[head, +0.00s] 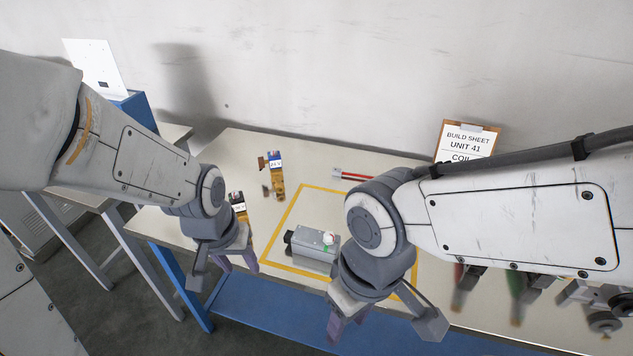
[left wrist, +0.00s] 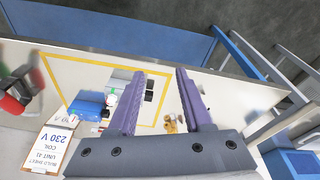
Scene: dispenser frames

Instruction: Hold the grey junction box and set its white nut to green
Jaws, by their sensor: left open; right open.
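The grey junction box (head: 314,250) sits on the table inside a yellow outline. Its white nut (head: 328,238) is on top near the right end, with a small green spot beside it; the pointing direction is too small to tell. A black part sticks out of its left end. My left gripper (head: 235,262) is open and empty, left of the box and apart from it. In the left wrist view the box (left wrist: 121,76) shows partly behind one purple finger. My right gripper (head: 348,320) is open and empty, just in front and right of the box, overlapping its right end in the picture.
A clipboard build sheet (head: 466,140) reading "UNIT 41" stands at the back right. Small yellow-brown parts with labels (head: 276,175) lie at the back left. A red-and-grey item (head: 350,175) lies behind the outline. Red and green handled tools (head: 515,290) are at the right.

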